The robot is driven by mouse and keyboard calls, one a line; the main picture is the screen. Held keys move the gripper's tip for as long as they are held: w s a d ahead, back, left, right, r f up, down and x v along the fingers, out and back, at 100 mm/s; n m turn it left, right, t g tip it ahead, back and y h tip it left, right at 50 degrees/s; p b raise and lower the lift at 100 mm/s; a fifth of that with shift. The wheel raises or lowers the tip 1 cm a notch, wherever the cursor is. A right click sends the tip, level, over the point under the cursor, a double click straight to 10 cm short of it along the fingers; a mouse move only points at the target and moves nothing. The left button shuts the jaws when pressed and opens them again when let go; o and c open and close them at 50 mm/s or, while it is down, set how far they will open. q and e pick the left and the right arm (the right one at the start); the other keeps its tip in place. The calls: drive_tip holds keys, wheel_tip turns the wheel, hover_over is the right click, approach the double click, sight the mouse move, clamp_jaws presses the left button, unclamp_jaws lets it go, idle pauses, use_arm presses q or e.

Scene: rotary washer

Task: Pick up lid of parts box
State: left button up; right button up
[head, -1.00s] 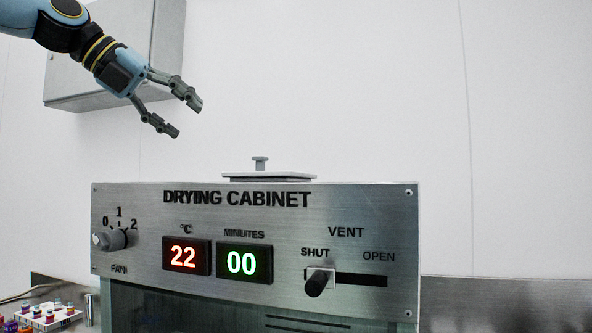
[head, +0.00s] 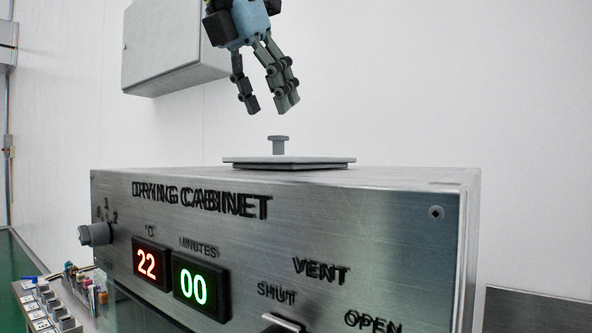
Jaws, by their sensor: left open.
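The lid (head: 300,159) is a flat grey plate with a small upright knob (head: 278,144) at its middle. It lies on top of the drying cabinet, and a thin darker edge shows under it; the parts box itself is hard to make out. My left gripper (head: 268,108) hangs above the lid, fingers pointing down, open and empty. Its fingertips are a little above the knob and apart from it. My right gripper is not in view.
The steel drying cabinet (head: 400,230) fills the lower middle, with a knob, displays and vent slider on its front. A grey wall box (head: 165,50) hangs behind. Racks of small coloured items (head: 85,285) stand at lower left. The cabinet top right of the lid is clear.

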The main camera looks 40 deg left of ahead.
sight(277, 136)
use_arm(q)
drive_tip(key=shift+w+f, duration=0.3)
drive_tip(key=shift+w, duration=0.05)
drive_tip(key=f+b, duration=0.2)
drive_tip(key=shift+w+a+f+b, duration=0.1)
drive_tip(key=shift+w+a+b, duration=0.1)
drive_tip(key=shift+b, duration=0.1)
drive_tip(key=shift+b+x, duration=0.55)
drive_tip(key=shift+x, duration=0.55)
drive_tip(key=shift+w+a+f, duration=0.1)
drive_tip(key=shift+w+f, duration=0.15)
drive_tip(key=shift+s+r, duration=0.1)
drive_tip(key=c, duration=0.4)
clamp_jaws()
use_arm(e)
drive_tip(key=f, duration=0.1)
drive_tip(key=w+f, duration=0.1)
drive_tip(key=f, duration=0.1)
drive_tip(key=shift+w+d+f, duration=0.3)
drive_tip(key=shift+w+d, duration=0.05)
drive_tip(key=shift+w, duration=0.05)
